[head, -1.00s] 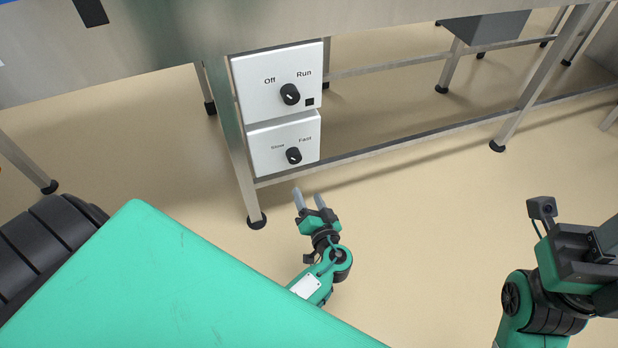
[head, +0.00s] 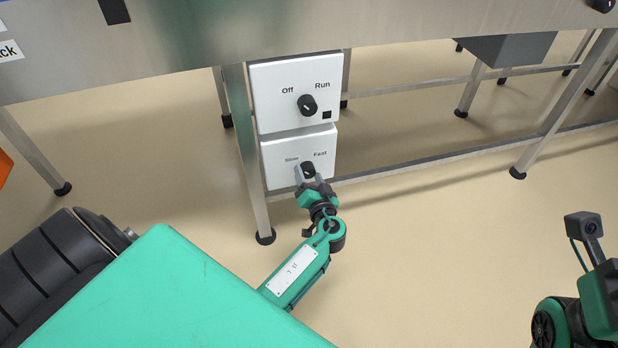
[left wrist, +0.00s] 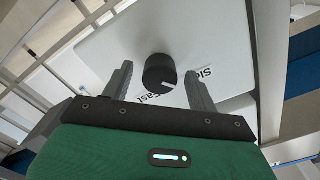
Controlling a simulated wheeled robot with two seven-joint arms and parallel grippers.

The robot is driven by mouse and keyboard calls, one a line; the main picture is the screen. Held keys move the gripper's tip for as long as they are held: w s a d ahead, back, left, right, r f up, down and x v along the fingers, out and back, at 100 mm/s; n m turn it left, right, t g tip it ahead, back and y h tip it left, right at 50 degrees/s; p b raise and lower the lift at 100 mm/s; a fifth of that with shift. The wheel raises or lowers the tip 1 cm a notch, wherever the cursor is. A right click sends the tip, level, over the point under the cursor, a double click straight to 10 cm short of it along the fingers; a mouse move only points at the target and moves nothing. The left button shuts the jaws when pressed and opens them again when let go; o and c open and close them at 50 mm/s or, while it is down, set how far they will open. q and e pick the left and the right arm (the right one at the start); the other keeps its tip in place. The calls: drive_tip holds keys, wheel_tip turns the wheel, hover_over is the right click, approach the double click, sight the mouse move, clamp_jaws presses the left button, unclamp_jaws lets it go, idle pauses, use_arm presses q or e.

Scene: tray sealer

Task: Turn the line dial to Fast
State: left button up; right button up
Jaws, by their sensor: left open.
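The line dial (head: 308,169) is a black knob on the lower white panel (head: 275,175), with Slow at its upper left and Fast at its upper right. My left gripper (head: 307,172) is open at the dial and partly covers it in the head view. In the left wrist view the dial (left wrist: 160,72) stands between the two spread fingertips (left wrist: 161,80), with a gap on both sides. Its white mark faces between the Fast and Slow labels there; I cannot tell its exact setting. My right arm shows at the right edge, its fingers out of frame.
An upper panel (head: 270,100) with an Off/Run dial (head: 307,105) sits just above. A metal leg (head: 250,160) stands left of the panels, and a low rail (head: 430,168) runs right. The floor (head: 430,250) between my arms is clear.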

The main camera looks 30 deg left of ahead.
use_arm(q)
drive_tip(key=shift+w+a, duration=0.25)
drive_tip(key=shift+a, duration=0.05)
drive_tip(key=c, duration=1)
